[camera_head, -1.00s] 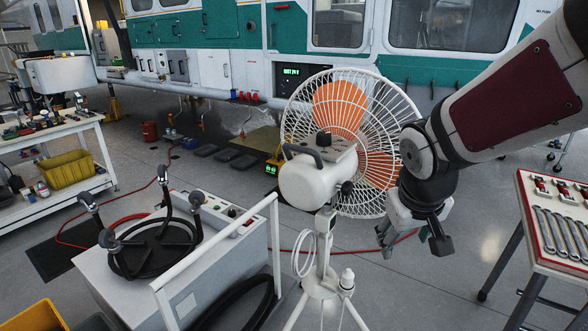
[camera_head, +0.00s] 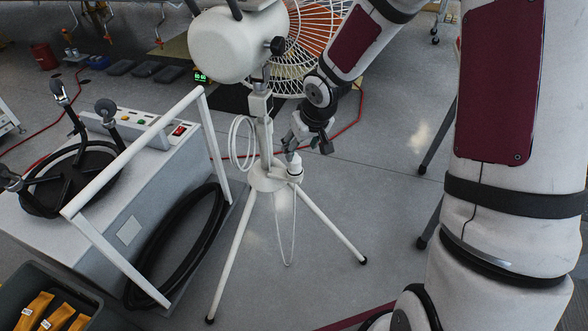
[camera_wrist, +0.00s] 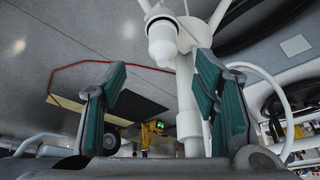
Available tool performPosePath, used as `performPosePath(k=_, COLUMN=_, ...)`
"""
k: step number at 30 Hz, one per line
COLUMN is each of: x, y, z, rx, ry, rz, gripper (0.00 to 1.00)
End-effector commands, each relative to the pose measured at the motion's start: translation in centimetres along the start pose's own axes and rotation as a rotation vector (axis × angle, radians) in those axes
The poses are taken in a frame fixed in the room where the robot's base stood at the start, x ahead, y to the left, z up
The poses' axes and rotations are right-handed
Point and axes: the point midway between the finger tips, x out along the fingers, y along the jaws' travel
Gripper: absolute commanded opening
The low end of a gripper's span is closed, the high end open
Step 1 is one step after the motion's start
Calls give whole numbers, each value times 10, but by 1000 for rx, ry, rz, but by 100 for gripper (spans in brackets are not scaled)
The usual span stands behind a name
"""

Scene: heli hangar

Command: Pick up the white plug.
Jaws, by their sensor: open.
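The white plug (camera_head: 295,167) sits upright at the tripod hub of the white fan stand (camera_head: 263,130), with a white cable hanging below. My gripper (camera_head: 296,143) is just above the plug in the head view, its fingers pointing down at it. In the wrist view my gripper (camera_wrist: 160,72) is open, with teal pads on both fingers. The plug (camera_wrist: 163,46) shows beyond the fingertips, between their lines, with nothing gripped. The stand's pole (camera_wrist: 188,100) runs close beside the right finger.
A grey cart (camera_head: 140,215) with a white handle (camera_head: 205,130) stands left of the tripod. The fan cage (camera_head: 310,50) is behind my arm. A tool crate (camera_head: 50,300) is at bottom left.

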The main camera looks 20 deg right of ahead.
Motion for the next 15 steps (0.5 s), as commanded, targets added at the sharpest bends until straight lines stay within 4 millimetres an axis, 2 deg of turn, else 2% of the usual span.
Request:
performPosePath(k=1, x=12, y=0, z=1, rx=-1, ry=-1, rz=0, gripper=55)
performPosePath(k=3, x=21, y=-1, z=1, rx=-2, ry=-1, rz=-1, gripper=55)
performPosePath(k=11, x=37, y=-1, z=0, rx=-1, ry=0, rz=0, gripper=55)
performPosePath(k=15, x=57, y=-3, z=1, rx=-1, ry=-1, rz=0, gripper=55)
